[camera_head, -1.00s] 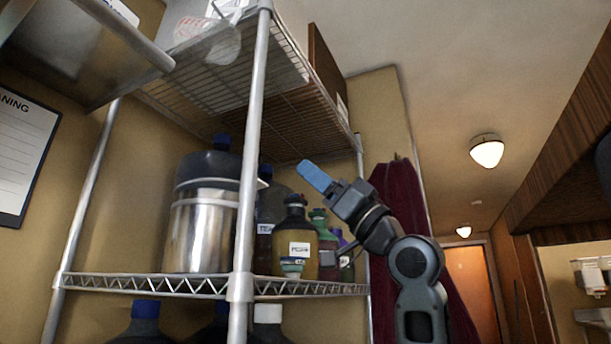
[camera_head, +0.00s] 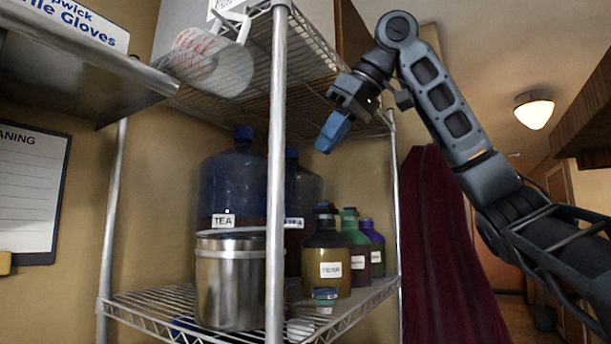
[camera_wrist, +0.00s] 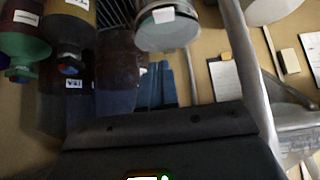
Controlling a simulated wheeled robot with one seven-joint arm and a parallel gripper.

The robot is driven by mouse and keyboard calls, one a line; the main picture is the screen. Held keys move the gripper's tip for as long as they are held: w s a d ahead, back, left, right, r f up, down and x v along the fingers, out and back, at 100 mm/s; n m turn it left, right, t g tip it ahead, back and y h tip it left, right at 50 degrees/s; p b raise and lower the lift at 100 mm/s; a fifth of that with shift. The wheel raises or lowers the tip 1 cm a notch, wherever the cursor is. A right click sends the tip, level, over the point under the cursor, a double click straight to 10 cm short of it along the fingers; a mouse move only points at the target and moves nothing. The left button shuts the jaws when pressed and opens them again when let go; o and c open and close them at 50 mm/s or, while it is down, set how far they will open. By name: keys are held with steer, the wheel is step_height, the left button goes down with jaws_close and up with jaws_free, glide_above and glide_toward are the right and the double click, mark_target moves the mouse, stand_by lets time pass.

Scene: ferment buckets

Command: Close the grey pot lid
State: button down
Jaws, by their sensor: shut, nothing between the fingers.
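The grey metal pot (camera_head: 230,285) stands upright on the wire shelf, in front of a large blue jug and partly behind the front post. Its pale rim shows at the top. I cannot tell how its lid sits. The pot also shows at the top of the wrist view (camera_wrist: 168,35), with its round top edge towards the camera. My gripper (camera_head: 331,134) is above and to the right of the pot, shut and empty, with its blue fingers pointing down and left. The fingers also show in the wrist view (camera_wrist: 155,88), apart from the pot.
A front post (camera_head: 276,180) crosses the view just right of the pot. Large blue jugs (camera_head: 232,175) stand behind it. Several bottles, including a yellow one (camera_head: 326,262), and a small jar (camera_head: 325,299) are to the right. A wire shelf (camera_head: 255,85) hangs above.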

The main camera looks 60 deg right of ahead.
steer(key=s+f+p+x, duration=0.1)
steer(key=s+p+x, duration=0.1)
steer(key=x, duration=1)
steer(key=shift+f, duration=0.75)
steer(key=shift+w, duration=0.1)
steer(key=f+t+b, duration=0.1)
steer(key=b, duration=0.1)
steer(key=f+t+b, duration=0.2)
steer(key=b, duration=0.1)
steer(key=shift+s+b, duration=0.3)
steer(key=shift+b, duration=0.05)
